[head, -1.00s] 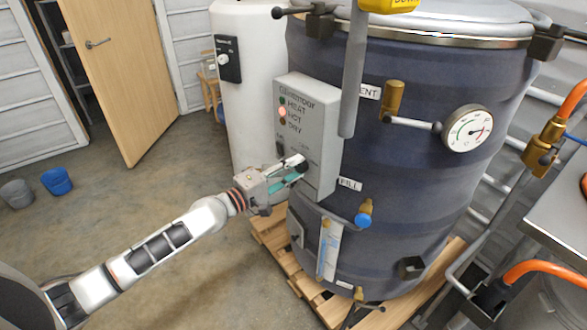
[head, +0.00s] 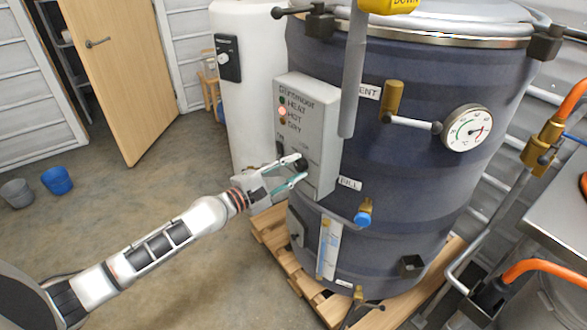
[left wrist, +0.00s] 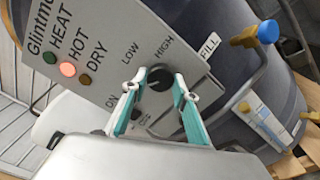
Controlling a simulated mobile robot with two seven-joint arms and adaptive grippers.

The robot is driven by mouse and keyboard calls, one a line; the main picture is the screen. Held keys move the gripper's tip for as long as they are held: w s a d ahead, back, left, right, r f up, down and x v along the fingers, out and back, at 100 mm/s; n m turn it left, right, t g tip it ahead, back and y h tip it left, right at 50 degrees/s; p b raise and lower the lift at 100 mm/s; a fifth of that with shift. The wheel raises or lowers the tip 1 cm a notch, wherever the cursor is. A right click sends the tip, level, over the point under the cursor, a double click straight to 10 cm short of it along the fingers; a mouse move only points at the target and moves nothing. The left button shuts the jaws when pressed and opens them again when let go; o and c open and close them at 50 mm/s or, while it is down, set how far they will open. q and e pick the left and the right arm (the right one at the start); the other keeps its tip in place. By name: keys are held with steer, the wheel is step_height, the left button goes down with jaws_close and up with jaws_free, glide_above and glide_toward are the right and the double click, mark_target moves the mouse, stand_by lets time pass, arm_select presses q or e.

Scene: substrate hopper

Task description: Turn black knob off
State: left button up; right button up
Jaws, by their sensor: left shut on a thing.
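The black knob (left wrist: 160,79) is on the grey control panel (left wrist: 112,40), between the LOW and HIGH labels. My left gripper (left wrist: 160,82) has one fingertip on each side of the knob and is shut on it. In the head view the left gripper (head: 302,170) reaches the lower part of the panel (head: 316,105), with the knob (head: 301,164) at its fingertips. The HOT light (left wrist: 68,69) glows red; the HEAT and DRY lights look dark. An ON label shows left of the gripper; the switch there is partly hidden. My right gripper is not in view.
The panel is fixed to a large dark blue vessel (head: 430,190) on a wooden pallet (head: 272,232). A blue-capped FILL valve (head: 363,216) sticks out to the right of the gripper. A white tank (head: 255,110) stands behind. The floor at left is open.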

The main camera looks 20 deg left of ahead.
arm_select(q)
steer(key=o, duration=1.1)
steer(key=shift+a, duration=0.1)
steer(key=v, duration=1.2)
steer(key=s+d+f+m+g+y, duration=0.2)
steer(key=s+d+f+m+y, duration=0.1)
steer(key=s+f+m, duration=0.7)
steer(key=s+d+f+m+g+y, duration=0.2)
steer(key=s+d+f+m+y, duration=0.1)
steer(key=s+f+m, duration=0.8)
step_height(320, 180, down, 6)
steer(key=shift+s+r+g+y, duration=0.1)
steer(key=shift+s+g+y, duration=0.3)
steer(key=shift+s, duration=0.5)
